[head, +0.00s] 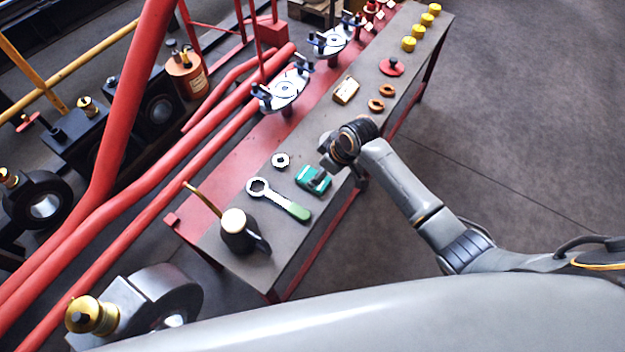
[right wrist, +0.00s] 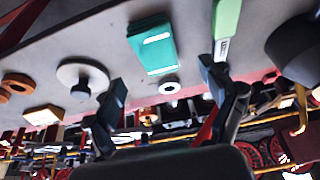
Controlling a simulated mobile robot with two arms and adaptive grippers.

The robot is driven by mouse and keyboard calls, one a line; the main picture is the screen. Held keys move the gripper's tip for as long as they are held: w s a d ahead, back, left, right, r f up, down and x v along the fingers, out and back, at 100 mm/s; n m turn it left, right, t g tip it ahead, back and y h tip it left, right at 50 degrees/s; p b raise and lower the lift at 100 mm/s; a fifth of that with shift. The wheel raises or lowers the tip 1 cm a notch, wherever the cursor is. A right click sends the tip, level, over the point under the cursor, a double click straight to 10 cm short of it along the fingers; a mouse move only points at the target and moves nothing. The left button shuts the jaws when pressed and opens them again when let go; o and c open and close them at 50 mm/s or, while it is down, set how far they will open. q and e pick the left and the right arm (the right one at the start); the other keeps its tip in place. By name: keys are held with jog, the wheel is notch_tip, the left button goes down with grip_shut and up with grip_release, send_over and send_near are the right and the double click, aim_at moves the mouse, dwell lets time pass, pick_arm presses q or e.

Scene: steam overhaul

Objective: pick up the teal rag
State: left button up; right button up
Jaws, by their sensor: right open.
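The teal rag (head: 314,178) lies folded on the grey bench top, near the bench's front edge. In the right wrist view, the rag (right wrist: 152,48) shows a pale stripe and lies beyond the fingertips. My right gripper (head: 322,171) is over the rag in the head view and partly covers it. In the right wrist view, the right gripper (right wrist: 163,78) has its two dark fingers spread, with nothing between them. Whether a finger touches the rag cannot be told. My left gripper is in neither view.
A pale knobbed disc (right wrist: 82,80) is close to one finger. A brass block (head: 346,91) and copper rings (head: 376,105) are farther along.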

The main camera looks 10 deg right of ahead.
aim_at(306, 173)
jog(key=shift+x, duration=0.9)
jog(key=x, duration=0.4)
jog(key=shift+w+d+b, duration=0.1)
jog(key=shift+d+b, duration=0.05)
jog(key=shift+b, duration=0.25)
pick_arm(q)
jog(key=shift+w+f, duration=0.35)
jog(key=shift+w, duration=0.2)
pick_arm(e)
jog(key=shift+f, duration=0.2)
jog(key=shift+f, duration=0.25)
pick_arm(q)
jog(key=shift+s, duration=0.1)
pick_arm(e)
jog(key=c, duration=1.3)
jog(key=shift+o, duration=0.2)
jog(key=shift+r, duration=0.15)
